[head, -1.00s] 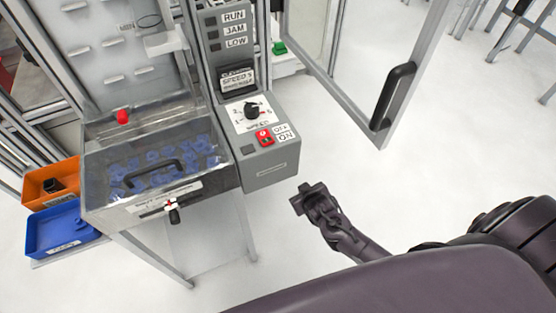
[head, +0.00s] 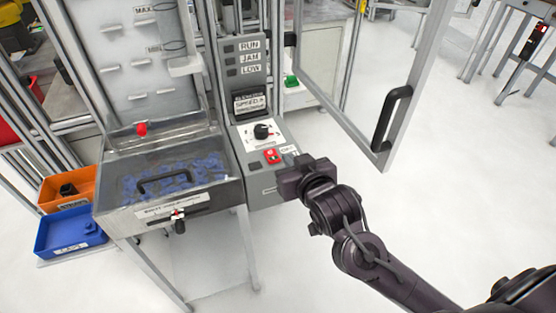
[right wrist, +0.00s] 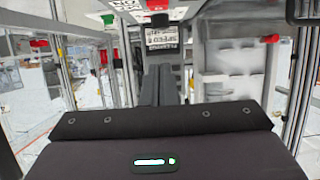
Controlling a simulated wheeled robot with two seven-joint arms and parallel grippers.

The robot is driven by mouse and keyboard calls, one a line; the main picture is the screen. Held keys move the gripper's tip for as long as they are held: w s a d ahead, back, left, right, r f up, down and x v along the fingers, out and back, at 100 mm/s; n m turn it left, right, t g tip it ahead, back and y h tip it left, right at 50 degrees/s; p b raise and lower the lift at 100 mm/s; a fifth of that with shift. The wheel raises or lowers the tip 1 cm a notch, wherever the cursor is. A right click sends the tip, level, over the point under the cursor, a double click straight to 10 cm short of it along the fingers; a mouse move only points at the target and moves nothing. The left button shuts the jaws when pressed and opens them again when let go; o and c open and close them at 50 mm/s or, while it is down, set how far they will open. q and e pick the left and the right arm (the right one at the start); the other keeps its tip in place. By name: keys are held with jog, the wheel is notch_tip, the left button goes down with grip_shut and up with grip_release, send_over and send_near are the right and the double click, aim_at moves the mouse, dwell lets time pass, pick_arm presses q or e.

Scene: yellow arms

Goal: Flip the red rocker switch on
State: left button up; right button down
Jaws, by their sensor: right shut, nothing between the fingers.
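The red rocker switch (head: 271,156) sits on the sloped grey control panel (head: 262,186), below the black speed knob (head: 262,131). Its on/off label is partly covered by my right gripper (head: 283,180). In the head view that gripper is at the panel's right edge, just right of and below the switch. In the right wrist view its fingers (right wrist: 159,85) are together, pointing toward the panel, with nothing between them. The red switch (right wrist: 157,5) shows at the top of that view. I cannot tell whether the fingers touch the panel. My left gripper is not in view.
A clear-lidded bin (head: 133,205) with blue parts stands left of the panel. An orange tray (head: 50,191) and a blue tray (head: 50,239) are further left. An open framed door with a black handle (head: 392,118) stands at the right. The floor between is clear.

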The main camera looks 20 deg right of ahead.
jog(key=shift+w, duration=0.6)
jog(key=p, duration=0.3)
send_over(278, 159)
jog(key=s, duration=0.1)
jog(key=f, duration=0.3)
jog(key=shift+s+a+f, duration=0.15)
jog(key=shift+s+a, duration=0.05)
jog(key=shift+a, duration=0.15)
notch_tip(278, 159, down, 4)
jog(key=shift+s+r, duration=0.1)
jog(key=shift+r, duration=0.15)
jog(key=shift+f, duration=0.45)
jog(key=shift+s, duration=0.1)
jog(key=shift+s+f, duration=0.1)
jog(key=shift+f, duration=0.45)
jog(key=shift+r, duration=0.15)
jog(key=shift+r+p, duration=0.75)
jog(key=shift+p, duration=0.3)
